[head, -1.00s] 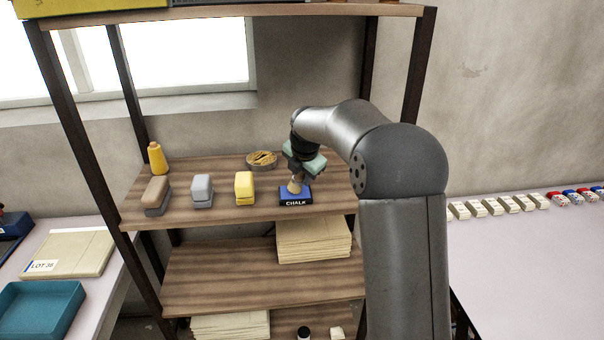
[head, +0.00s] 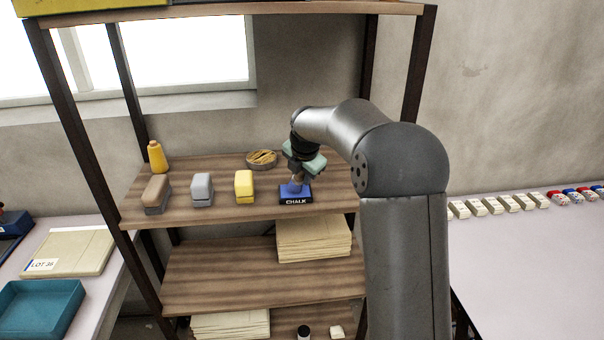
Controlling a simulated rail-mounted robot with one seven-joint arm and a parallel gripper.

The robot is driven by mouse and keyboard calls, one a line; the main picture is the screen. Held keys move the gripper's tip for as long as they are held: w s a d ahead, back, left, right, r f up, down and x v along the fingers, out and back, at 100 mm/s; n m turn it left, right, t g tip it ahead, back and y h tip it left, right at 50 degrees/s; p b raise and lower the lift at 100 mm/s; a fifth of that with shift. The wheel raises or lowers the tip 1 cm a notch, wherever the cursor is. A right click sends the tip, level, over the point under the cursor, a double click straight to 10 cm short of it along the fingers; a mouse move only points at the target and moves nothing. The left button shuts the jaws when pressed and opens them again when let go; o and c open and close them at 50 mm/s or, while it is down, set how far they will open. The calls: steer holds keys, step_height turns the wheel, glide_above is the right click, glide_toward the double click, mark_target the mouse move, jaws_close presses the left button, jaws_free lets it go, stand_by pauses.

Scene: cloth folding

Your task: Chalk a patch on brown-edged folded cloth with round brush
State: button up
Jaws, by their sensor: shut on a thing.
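My gripper (head: 302,165) is over the middle shelf, pointing down and shut on a brush (head: 298,181). Only a short brown part of the brush shows below the jaws. Its lower end meets the blue pad labelled CHALK (head: 296,196), and the end looks blue there. I cannot tell whether the bristles are coloured or pressed into the pad. A cream folded cloth or flat stack (head: 70,253) with a LOT 36 label lies on the left table. I cannot make out a brown edge on it.
Brown, grey and yellow block-shaped brushes (head: 244,187) stand left of the pad on the shelf (head: 225,215). A yellow bottle (head: 157,157) and a round dish (head: 261,160) are behind. Folded cloths (head: 313,240) lie below. A teal tray (head: 40,310) is at left.

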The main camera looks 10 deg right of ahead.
stand_by(0.3)
steer(key=shift+r+p, duration=2.75)
steer(key=shift+r, duration=0.75)
